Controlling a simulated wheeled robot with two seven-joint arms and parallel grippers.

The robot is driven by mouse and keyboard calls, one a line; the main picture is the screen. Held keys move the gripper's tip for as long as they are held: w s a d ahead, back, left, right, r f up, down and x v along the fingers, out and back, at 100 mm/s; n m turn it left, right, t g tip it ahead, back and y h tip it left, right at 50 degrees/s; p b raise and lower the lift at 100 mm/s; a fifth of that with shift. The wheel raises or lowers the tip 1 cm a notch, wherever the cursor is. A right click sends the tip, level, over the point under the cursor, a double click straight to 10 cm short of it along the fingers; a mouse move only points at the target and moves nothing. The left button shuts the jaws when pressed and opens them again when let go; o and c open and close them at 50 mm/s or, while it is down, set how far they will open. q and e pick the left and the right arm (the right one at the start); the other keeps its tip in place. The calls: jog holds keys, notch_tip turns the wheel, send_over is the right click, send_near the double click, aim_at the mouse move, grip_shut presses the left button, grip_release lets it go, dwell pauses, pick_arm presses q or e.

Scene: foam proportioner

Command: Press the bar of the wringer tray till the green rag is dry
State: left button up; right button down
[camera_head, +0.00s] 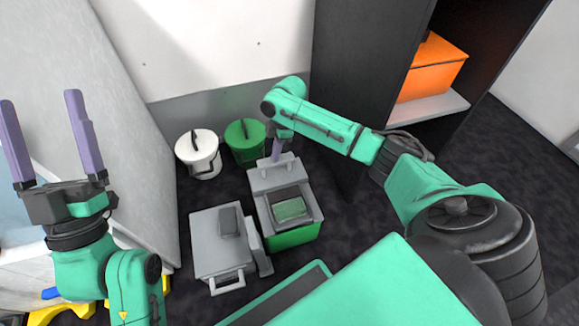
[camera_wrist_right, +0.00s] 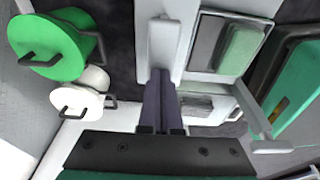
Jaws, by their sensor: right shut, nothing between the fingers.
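The wringer tray (camera_head: 259,206) is a grey unit on a green base at the middle of the head view. The green rag (camera_head: 291,208) lies in its recess; it also shows in the right wrist view (camera_wrist_right: 243,48). The tray's light grey bar (camera_head: 270,181) is at its far end, and in the right wrist view (camera_wrist_right: 164,45) it lies just ahead of my fingertips. My right gripper (camera_head: 277,156) is shut and empty, fingers pointing down at the bar; I cannot tell whether they touch it. My left gripper (camera_head: 41,98) is open and empty, raised at the left.
A white bucket (camera_head: 198,154) and a green bucket (camera_head: 245,139) stand behind the tray. A grey case (camera_head: 217,258) with a handle is left of it. An orange box (camera_head: 434,70) sits on a shelf at right. Dark floor is clear right of the tray.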

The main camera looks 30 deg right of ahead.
jog(key=shift+s+f+b, duration=0.1)
jog(key=shift+f+b, duration=0.3)
jog(key=shift+f, duration=1.1)
dwell(0.5)
